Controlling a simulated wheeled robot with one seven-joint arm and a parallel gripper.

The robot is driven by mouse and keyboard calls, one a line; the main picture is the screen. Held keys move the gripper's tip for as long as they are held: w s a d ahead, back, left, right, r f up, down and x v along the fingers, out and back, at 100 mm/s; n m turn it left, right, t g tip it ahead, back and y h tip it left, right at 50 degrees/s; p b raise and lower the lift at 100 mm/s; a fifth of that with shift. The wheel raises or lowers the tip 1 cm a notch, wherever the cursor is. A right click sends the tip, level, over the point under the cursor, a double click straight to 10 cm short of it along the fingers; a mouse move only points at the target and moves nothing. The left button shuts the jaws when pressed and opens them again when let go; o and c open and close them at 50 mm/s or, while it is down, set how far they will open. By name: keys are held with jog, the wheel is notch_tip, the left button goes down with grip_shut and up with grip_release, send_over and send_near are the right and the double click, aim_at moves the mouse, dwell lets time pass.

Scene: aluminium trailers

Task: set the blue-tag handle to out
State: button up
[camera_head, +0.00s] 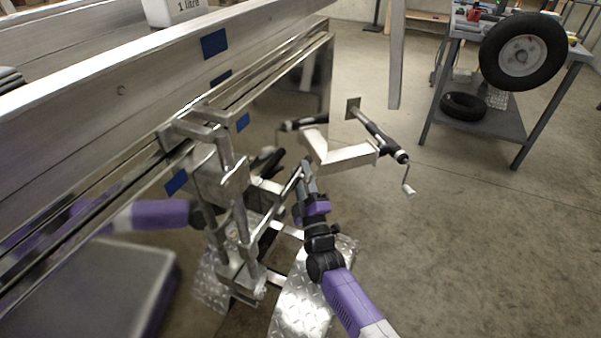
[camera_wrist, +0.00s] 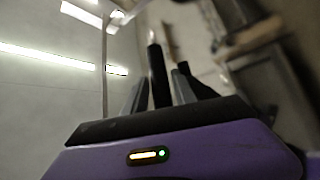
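My gripper (camera_head: 307,172) is in front of the trailer's metal latch frame (camera_head: 235,205), close to a thin slanted metal rod (camera_head: 288,187). I cannot tell whether it touches the rod. In the wrist view my gripper (camera_wrist: 158,95) has its two fingers apart, with a dark upright bar (camera_wrist: 157,72) showing between them. Whether that bar lies between the fingers or behind them is unclear. Blue tags show on the trailer side, one beside the latch (camera_head: 243,121) and one lower left (camera_head: 176,182). I cannot tell which handle bears the blue tag.
A black-gripped crank (camera_head: 383,142) on a metal arm (camera_head: 345,156) juts out right of my gripper. Tread-plate fenders (camera_head: 302,300) lie below. A workbench (camera_head: 480,125) with a wheel (camera_head: 523,52) stands at the back right. The floor on the right is clear.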

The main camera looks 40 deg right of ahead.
jog(key=shift+w+d+r, duration=0.15)
jog(key=shift+w+d, duration=0.05)
jog(key=shift+w, duration=0.1)
grip_shut()
dwell(1.3)
